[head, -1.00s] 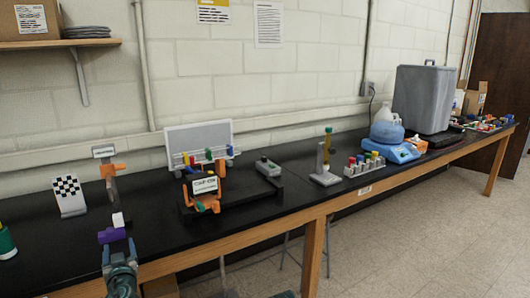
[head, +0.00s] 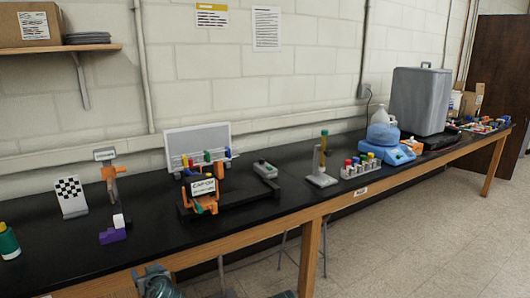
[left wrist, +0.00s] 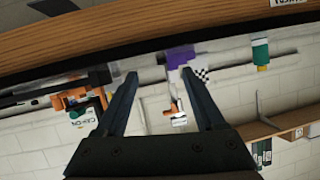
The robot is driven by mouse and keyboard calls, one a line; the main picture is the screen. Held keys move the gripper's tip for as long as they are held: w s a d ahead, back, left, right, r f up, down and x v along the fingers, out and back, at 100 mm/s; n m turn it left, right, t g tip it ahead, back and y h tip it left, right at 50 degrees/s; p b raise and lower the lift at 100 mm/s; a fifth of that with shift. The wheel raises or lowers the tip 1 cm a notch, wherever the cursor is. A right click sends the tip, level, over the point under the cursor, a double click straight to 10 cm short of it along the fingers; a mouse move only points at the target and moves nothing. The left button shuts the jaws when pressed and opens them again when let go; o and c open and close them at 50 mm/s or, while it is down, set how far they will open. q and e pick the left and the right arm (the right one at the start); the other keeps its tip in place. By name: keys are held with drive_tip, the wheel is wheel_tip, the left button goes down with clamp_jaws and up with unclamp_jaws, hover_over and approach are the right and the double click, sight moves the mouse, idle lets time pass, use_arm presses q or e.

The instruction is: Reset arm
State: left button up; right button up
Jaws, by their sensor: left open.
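My left arm (head: 157,283) comes in at the bottom edge of the head view, in front of the bench. Its fingertips cannot be made out there. In the left wrist view my left gripper (left wrist: 160,73) has its two dark fingers wide apart with nothing between them. That view is upside down. A purple block (head: 113,235) with a white piece (head: 119,220) stands on the bench near the front edge, apart from my arm. The purple block also shows in the left wrist view (left wrist: 180,57), beyond the fingertips. My right gripper is not in view.
The black bench (head: 245,225) has a wooden front edge (head: 235,243). A checkered card (head: 72,197), a green bottle (head: 8,242) and an orange stand (head: 112,175) are at the left. An orange fixture (head: 203,203) stands mid-bench. Floor lies open at the right.

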use_arm(q)
drive_tip(key=s+d+f+m+g+h+p, duration=0.1)
drive_tip(key=s+d+f+m+g+h, duration=0.1)
drive_tip(key=s+d, duration=0.4)
drive_tip(key=s+d+f+m+g+h+p, duration=0.1)
drive_tip(key=s+d+f+m+g+h, duration=0.2)
drive_tip(key=d, duration=1)
drive_tip(key=s+d+f+m+g+h+p, duration=0.2)
drive_tip(key=s+d+f+m+g, duration=0.2)
drive_tip(key=s+d, duration=0.5)
drive_tip(key=shift+s+d+m+g, duration=0.2)
drive_tip(key=shift+d+m+g, duration=0.25)
drive_tip(key=shift+g, duration=0.45)
